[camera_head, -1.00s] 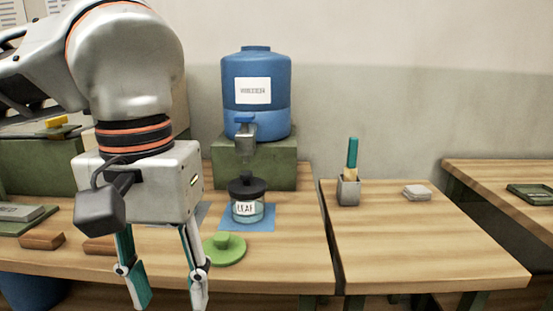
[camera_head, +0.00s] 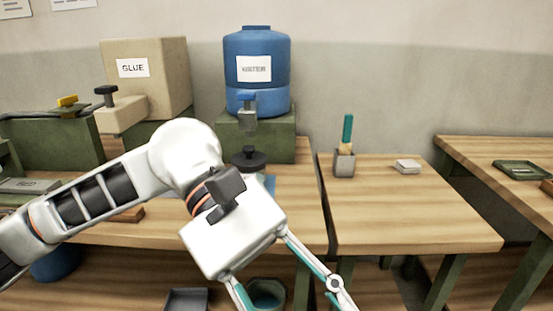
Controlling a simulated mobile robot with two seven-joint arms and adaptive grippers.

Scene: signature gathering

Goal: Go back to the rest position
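My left gripper (camera_head: 292,300) comes in from the left and hangs low in front of the table's front edge. Its two fingers are spread apart, with their tips at or past the bottom edge of the picture. Nothing shows between them except the lower area behind. The black-lidded jar (camera_head: 249,159) stands behind my gripper on a blue mat (camera_head: 290,188); its body is mostly hidden. My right gripper is not in view.
A blue water barrel (camera_head: 257,100) with a tap stands on a green block (camera_head: 282,142). A glue box (camera_head: 150,72) is at the back left. On the right table (camera_head: 420,215) are a brush cup (camera_head: 344,165) and a small white block (camera_head: 407,166). Its front is clear.

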